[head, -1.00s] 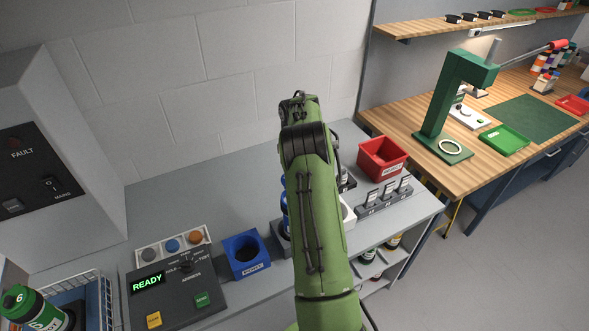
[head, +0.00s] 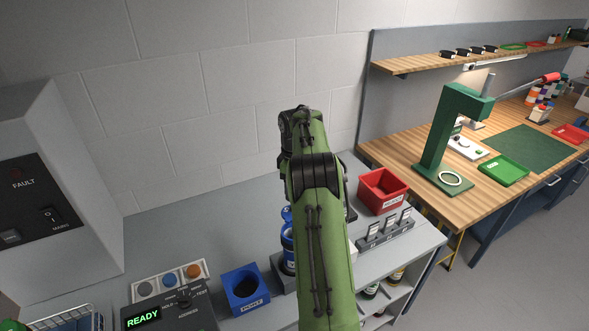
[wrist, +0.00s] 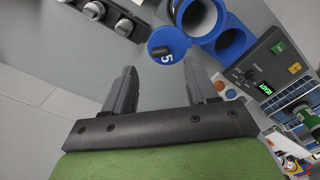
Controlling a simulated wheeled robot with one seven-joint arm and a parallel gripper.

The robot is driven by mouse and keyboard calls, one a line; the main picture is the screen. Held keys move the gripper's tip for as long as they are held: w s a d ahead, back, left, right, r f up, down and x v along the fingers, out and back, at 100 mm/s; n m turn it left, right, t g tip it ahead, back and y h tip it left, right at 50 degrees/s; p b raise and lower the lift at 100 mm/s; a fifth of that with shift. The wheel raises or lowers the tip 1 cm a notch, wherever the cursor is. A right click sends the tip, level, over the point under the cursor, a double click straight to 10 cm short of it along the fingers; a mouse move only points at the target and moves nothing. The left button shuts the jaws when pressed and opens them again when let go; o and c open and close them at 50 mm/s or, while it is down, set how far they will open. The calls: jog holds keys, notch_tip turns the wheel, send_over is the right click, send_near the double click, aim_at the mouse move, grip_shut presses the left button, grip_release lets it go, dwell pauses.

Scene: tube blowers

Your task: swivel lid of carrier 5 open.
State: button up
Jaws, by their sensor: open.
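Carrier 5 (head: 288,241) is a blue carrier standing upright in a grey holder, partly hidden behind my arm in the head view. In the wrist view its round mouth (wrist: 203,17) shows a blue rim and a pale hollow inside. The blue lid (wrist: 161,39), marked 5 and with a dark tab, lies to the side of that mouth, so the mouth is uncovered. My gripper (wrist: 159,68) is open and empty, its two dark fingers spread apart with the lid just beyond and between their tips. Whether a finger touches the lid I cannot tell.
A blue box (head: 245,288) and a control panel reading READY (head: 143,317) stand left of the carrier. A red bin (head: 382,190) and a row of labelled grey pieces (head: 384,231) are to the right. A wall lies behind the grey bench.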

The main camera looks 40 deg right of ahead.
notch_tip(320, 180, up, 9)
jog(key=shift+p, duration=0.4)
jog(key=s+a+r+m+t+b, duration=0.1)
jog(key=s+a+r+t+b, duration=0.2)
jog(key=a, duration=0.9)
jog(key=s+a+r+m+b, duration=0.2)
jog(key=s+a+r, duration=0.25)
jog(key=a, duration=0.65)
jog(key=s+a+f+m+t+b, duration=0.1)
jog(key=s+a+f, duration=0.3)
jog(key=s, duration=0.5)
jog(key=s+a+f+m+t+b, duration=0.1)
jog(key=s+a+f+b, duration=0.2)
jog(key=s+a+f, duration=0.2)
jog(key=s+f, duration=0.2)
jog(key=s, duration=0.2)
jog(key=shift+s+t, duration=0.3)
jog(key=shift+s, duration=0.1)
jog(key=shift+d, duration=0.1)
